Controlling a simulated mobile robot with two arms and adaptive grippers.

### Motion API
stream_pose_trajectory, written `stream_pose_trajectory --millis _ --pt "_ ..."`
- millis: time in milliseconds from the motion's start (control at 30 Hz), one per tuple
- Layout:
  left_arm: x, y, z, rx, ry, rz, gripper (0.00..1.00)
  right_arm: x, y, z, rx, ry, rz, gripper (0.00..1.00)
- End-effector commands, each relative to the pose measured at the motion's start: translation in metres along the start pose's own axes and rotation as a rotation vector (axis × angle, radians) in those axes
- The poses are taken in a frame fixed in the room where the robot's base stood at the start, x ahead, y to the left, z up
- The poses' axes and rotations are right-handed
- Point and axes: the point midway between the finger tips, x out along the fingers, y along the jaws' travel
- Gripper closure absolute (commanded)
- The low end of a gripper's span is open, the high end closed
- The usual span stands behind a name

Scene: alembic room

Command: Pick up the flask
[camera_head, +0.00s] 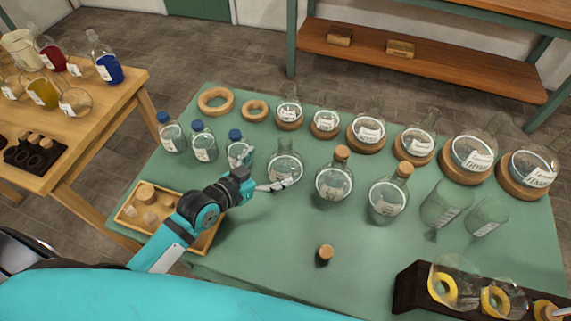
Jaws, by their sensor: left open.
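Several clear glass flasks stand on the green-topped table. The flask closest to my left gripper is a round, clear one with no cork (285,167). My left gripper (284,186) is open, with its fingers at the lower front of this flask. I cannot tell whether they touch it. To its right stand two corked flasks (333,184) and (387,197). Behind them, more round flasks (369,130) sit on cork rings.
Blue-capped bottles (204,143) stand left of my gripper, one close behind my wrist. A wooden tray (128,215) lies under my forearm. A loose cork (325,253), beakers (446,204) and a dark rack (408,287) are nearer the front. The table's front middle is mostly clear.

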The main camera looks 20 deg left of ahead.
Motion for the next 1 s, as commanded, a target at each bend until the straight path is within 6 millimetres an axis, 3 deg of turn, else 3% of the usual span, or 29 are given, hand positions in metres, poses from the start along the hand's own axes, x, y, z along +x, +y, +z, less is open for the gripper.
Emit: stream_pose_trajectory --millis 100,200,467,733,1000 --pt "0.007 0.0 0.0 0.0 0.0 0.001 0.0 -0.001 0.004 -0.016 -0.001 0.026 0.005 0.37" --pt "0.017 0.001 -0.001 -0.003 0.001 0.0 0.0 -0.005 0.007 -0.019 -0.002 0.03 0.008 0.37" --pt "0.053 0.001 0.002 -0.001 0.001 -0.001 0.0 -0.01 0.01 -0.007 -0.002 0.011 0.012 0.37" --pt "0.057 0.002 0.003 0.001 -0.001 0.0 0.0 -0.01 0.011 -0.001 -0.002 0.001 0.013 0.37" --pt "0.057 0.001 0.003 0.001 -0.001 0.0 0.33 -0.01 0.011 -0.002 -0.002 0.003 0.013 0.37"
